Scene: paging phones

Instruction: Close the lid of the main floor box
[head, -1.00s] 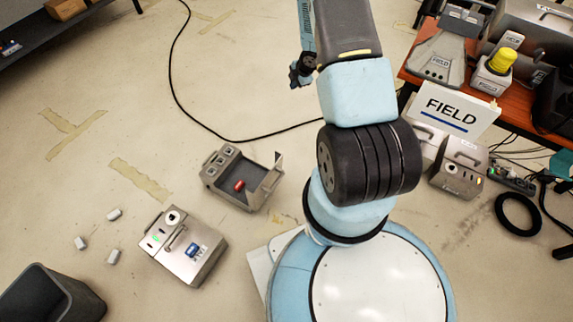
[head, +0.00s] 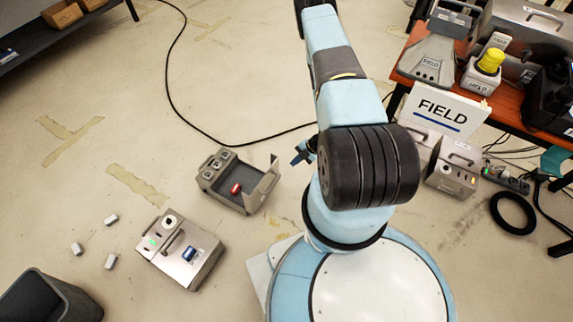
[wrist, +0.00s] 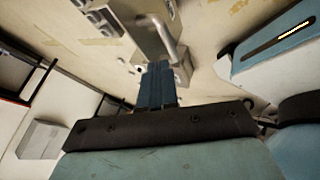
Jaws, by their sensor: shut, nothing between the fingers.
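The grey floor box (head: 222,186) stands open on the floor at centre left in the head view. Its lid (head: 265,185) is raised on the right side, and a red piece (head: 235,188) lies inside. My gripper (head: 298,157) shows small beside my arm, to the right of the raised lid and apart from it in the picture. In the wrist view its blue fingers (wrist: 157,66) are together and empty. They point toward a grey box-like part with a handle (wrist: 172,42), probably the lid; whether they touch it I cannot tell.
A closed silver box (head: 180,252) with a blue piece on top stands at lower left. Several small white blocks (head: 110,219) and a dark bin (head: 48,298) are nearby. A black cable (head: 180,100) crosses the floor. An orange-topped table (head: 420,85) stands at right.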

